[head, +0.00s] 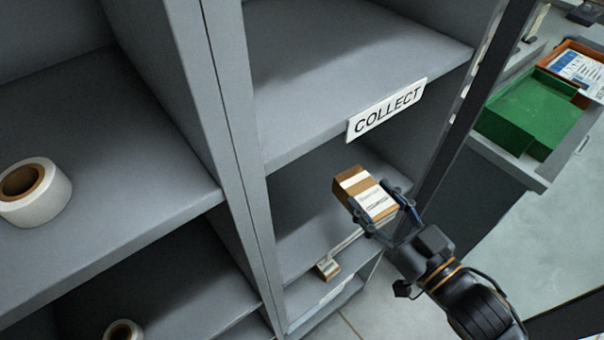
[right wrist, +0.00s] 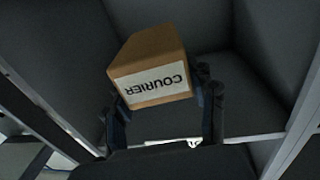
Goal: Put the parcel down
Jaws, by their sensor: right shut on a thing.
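The parcel (head: 367,195) is a small brown cardboard box with a white band and a printed label. My right gripper (head: 384,212) is shut on it and holds it in front of the shelf bay below the COLLECT sign (head: 387,109). In the right wrist view the parcel (right wrist: 152,72) sits between the two fingers (right wrist: 162,100), with a white label reading COURIER, upside down in the picture. The head view does not show clearly whether the parcel is past the shelf's front edge. My left gripper is not in view.
A white roll (head: 36,192) lies on the left shelf, and another roll (head: 124,331) is lower down. A small tan thing (head: 327,268) is at the lower shelf edge. A grey upright (head: 222,110) divides the bays. A green tray (head: 528,112) stands at the right.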

